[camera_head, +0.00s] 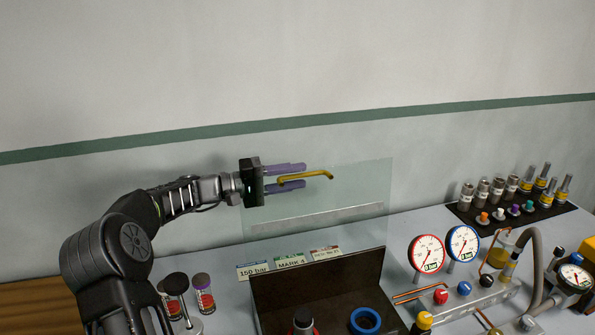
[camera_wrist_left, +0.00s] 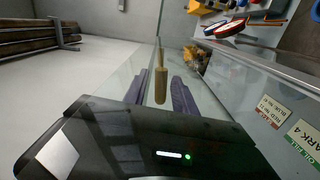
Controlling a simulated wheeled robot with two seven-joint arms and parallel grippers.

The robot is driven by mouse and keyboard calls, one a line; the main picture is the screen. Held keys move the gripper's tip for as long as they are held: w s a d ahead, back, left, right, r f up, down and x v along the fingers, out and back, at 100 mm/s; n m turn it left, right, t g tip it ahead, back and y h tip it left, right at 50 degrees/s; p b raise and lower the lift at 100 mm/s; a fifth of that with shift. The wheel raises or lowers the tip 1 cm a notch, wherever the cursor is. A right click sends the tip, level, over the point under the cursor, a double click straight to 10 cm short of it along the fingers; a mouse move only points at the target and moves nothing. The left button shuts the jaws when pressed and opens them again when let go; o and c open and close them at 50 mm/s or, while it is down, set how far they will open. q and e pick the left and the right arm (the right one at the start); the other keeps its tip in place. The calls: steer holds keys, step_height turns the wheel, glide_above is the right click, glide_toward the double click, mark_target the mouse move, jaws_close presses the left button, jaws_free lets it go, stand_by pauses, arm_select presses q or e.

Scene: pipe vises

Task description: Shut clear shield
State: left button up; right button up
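The clear shield (camera_head: 362,190) stands raised, close to upright, behind an open dark box (camera_head: 275,285). A yellow handle (camera_head: 318,174) sticks out from the shield; it also shows in the left wrist view (camera_wrist_left: 160,86). My left gripper (camera_head: 300,176) is at the handle, with one purple finger above it and one below. In the left wrist view the handle lies between the two fingers (camera_wrist_left: 159,97), with a visible gap on each side, so the gripper is open around it. My right gripper is not in view.
Two gauges (camera_head: 427,254) and valves are on the right. Small jars (camera_head: 204,293) stand left. A wall is behind the bench.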

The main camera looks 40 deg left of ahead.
arm_select(q)
steer(key=shift+w+d, duration=0.3)
steer(key=shift+w, duration=0.05)
steer(key=shift+c, duration=0.4)
steer(key=c, duration=0.6)
jaws_close()
steer(key=shift+s+f, duration=0.1)
steer(key=shift+f, duration=0.1)
